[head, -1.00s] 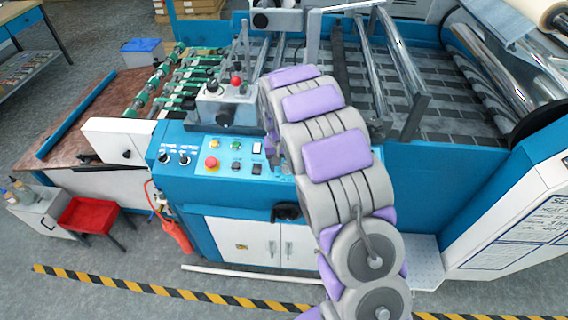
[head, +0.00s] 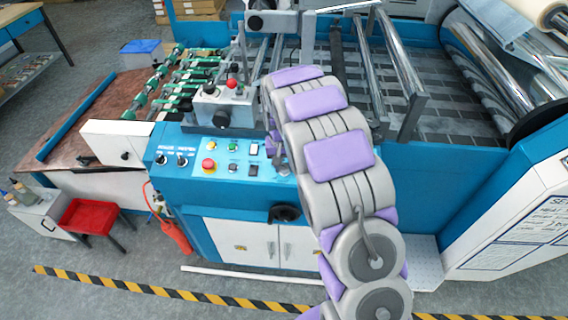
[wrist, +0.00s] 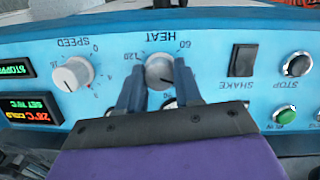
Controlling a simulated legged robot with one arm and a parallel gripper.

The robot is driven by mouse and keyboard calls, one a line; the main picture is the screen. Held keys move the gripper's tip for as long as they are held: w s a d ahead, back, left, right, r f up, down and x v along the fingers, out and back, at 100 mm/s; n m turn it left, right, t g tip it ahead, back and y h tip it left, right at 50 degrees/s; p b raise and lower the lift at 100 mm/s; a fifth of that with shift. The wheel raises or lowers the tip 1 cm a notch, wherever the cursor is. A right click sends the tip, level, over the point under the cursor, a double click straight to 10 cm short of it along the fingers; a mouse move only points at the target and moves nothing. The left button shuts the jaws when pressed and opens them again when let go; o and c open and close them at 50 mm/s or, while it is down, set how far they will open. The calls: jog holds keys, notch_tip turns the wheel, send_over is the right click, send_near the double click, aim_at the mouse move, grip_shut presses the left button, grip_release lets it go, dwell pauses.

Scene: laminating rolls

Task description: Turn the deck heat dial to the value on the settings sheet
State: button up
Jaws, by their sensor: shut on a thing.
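The heat dial (wrist: 160,72) is a round grey-white knob under the upside-down word HEAT in the wrist view. The numbers 60 and 120 show on its scale. My gripper (wrist: 158,84) has its two blue-grey fingers on either side of the knob and is shut on it. The lower part of the scale is partly hidden by the fingers. In the head view my arm hides the dial and my fingers. White sheets with print (head: 535,228) are on the panel at the right; their writing is too small to read fully.
In the wrist view, a speed dial (wrist: 72,74) and lit displays (wrist: 38,108) are left of the heat dial. A black shake switch (wrist: 242,60), a stop button (wrist: 297,64) and a green button (wrist: 285,114) are right. A red emergency button (head: 209,164) shows in the head view.

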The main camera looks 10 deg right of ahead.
jog(key=shift+s+r+m+p, duration=0.1)
jog(key=shift+m+p, duration=0.55)
jog(key=shift+m, duration=0.25)
jog(key=m+y+p, duration=0.1)
jog(key=m+p, duration=0.1)
jog(key=m, duration=0.1)
jog(key=m+t+y+p, duration=0.1)
jog(key=m+p, duration=0.3)
jog(key=m, duration=0.1)
jog(key=shift+s+m+p, duration=0.1)
jog(key=shift+m+p, duration=0.2)
jog(key=shift+m, duration=0.1)
jog(key=m+t+p, duration=0.1)
jog(key=m+p, duration=0.4)
jog(key=m+t+p, duration=0.1)
jog(key=m+p, duration=0.3)
jog(key=shift+d+m, duration=0.1)
jog(key=shift+m, duration=0.2)
jog(key=o, duration=1)
